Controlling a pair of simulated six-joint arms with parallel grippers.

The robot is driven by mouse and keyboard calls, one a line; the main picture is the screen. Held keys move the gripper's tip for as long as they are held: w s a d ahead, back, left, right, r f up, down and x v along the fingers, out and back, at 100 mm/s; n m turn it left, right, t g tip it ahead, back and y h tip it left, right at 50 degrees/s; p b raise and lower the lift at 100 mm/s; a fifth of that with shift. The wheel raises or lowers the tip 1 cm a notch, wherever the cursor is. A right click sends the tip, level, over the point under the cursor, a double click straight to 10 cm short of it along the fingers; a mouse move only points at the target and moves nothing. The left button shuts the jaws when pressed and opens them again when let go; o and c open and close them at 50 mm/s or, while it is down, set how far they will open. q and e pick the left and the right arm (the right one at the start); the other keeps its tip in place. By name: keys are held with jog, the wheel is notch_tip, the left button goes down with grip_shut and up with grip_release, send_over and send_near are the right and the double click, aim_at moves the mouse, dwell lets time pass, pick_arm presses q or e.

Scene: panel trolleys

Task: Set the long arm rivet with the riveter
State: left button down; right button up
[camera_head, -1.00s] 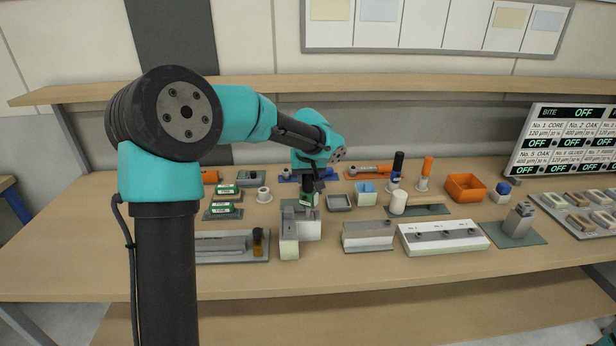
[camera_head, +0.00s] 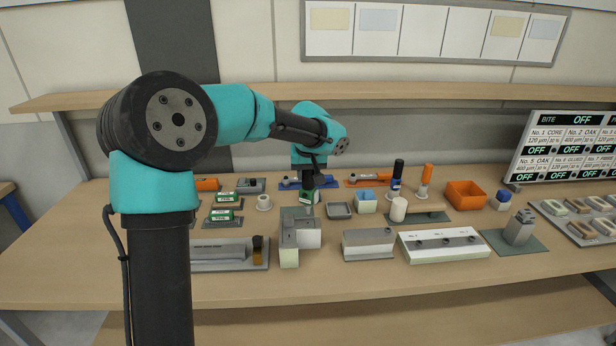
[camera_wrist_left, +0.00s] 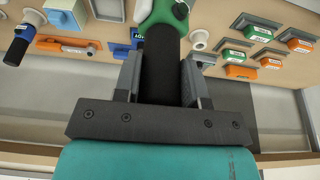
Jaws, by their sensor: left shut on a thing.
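My left gripper (camera_head: 308,178) is shut on the black handle (camera_wrist_left: 160,65) of a green tool. Its green head (camera_wrist_left: 168,14) is partly cut off at the top of the left wrist view. In the head view the tool (camera_head: 308,197) hangs upright behind the grey stepped block (camera_head: 300,232); I cannot tell whether its lower end touches anything. I cannot tell for sure that this tool is the riveter. No rivet can be made out. My right gripper is not in view.
Close by are a small grey tray (camera_head: 340,210), a white ring-like cup (camera_head: 264,202) and green-topped boxes (camera_head: 222,215). A blue-and-black tool (camera_head: 396,180), an orange one (camera_head: 425,180) and an orange bin (camera_head: 465,194) stand right. The table's front strip is clear.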

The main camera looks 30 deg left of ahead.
pick_arm(q)
jog(key=shift+r, duration=0.1)
dwell(0.3)
jog(key=shift+r, duration=2.95)
jog(key=s+d+f+m+h, duration=0.1)
jog(key=s+d+f+m, duration=0.1)
jog(key=d, duration=0.6)
jog(key=s+d+f+m+h, duration=0.1)
jog(key=s+d+f+m, duration=0.2)
jog(key=d, duration=0.6)
notch_tip(320, 180, down, 3)
jog(key=shift+s+d+r+m+t, duration=0.1)
jog(key=shift+s+d+m+t, duration=0.15)
jog(key=shift+m, duration=0.75)
jog(key=shift+w+a, duration=0.1)
jog(key=shift+a, duration=0.05)
